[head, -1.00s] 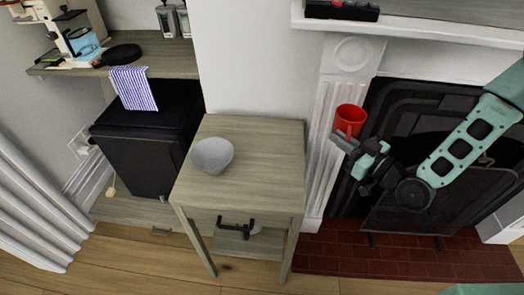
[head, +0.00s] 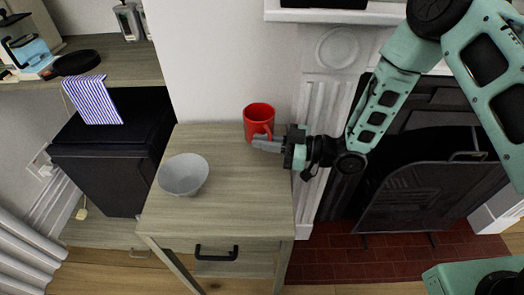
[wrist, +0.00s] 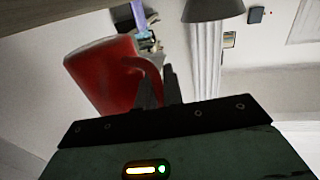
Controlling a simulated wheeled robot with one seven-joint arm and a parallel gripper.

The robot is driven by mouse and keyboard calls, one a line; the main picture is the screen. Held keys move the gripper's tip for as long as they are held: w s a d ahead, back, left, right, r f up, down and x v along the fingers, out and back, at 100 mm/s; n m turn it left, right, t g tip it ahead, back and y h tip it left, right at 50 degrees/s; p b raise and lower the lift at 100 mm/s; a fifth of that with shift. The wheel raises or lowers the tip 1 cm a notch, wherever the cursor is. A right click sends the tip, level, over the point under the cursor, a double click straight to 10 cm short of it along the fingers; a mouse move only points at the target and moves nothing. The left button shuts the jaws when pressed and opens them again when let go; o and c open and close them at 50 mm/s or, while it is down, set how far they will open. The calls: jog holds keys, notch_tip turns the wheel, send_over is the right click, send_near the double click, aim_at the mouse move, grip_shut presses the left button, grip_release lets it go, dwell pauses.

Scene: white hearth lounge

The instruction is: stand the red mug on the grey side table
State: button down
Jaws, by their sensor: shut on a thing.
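The red mug (head: 258,117) is upright at the back right of the grey side table (head: 225,212). My gripper (head: 266,144) is shut on the mug's handle, on the side towards the camera. In the wrist view the mug (wrist: 98,76) fills the left, and the fingers (wrist: 158,88) meet at its handle. I cannot tell whether the mug's base touches the tabletop or hangs a little above it.
A grey bowl (head: 183,174) stands on the left of the tabletop. The front right of the top is clear. A wall is close behind the table, and the white fireplace surround (head: 318,120) is to its right.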

jog(key=shift+f, duration=1.7)
jog(key=shift+f, duration=0.1)
jog(key=c, duration=1.5)
grip_release()
